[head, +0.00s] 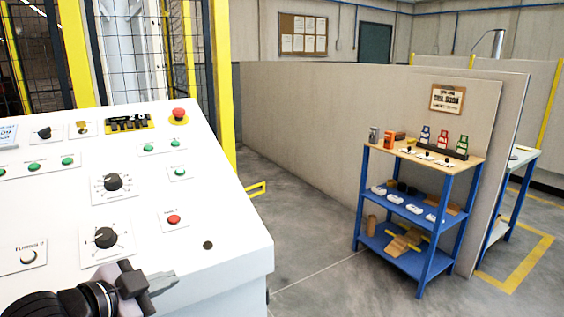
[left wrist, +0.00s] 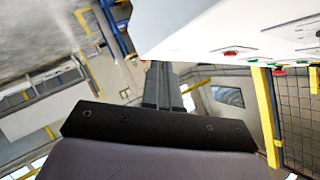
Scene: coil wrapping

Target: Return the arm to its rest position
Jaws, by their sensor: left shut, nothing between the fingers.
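My left gripper (head: 163,283) is at the bottom of the head view, in front of the lower edge of a white control panel (head: 225,240). Its fingers are shut with nothing between them. In the left wrist view its two dark fingers (left wrist: 161,80) lie together, pointing away from the wrist. The panel edge (left wrist: 215,30) shows above and to the right of them there. My left forearm comes in from the bottom left corner of the head view. My right gripper is not in view.
The panel carries black knobs (head: 113,182), green buttons and a red mushroom button (head: 179,114). A blue shelf unit (head: 421,275) with small items stands at right by a beige partition (head: 310,110). A yellow-framed mesh fence (head: 222,80) stands behind the panel. Open grey floor (head: 300,240) lies between.

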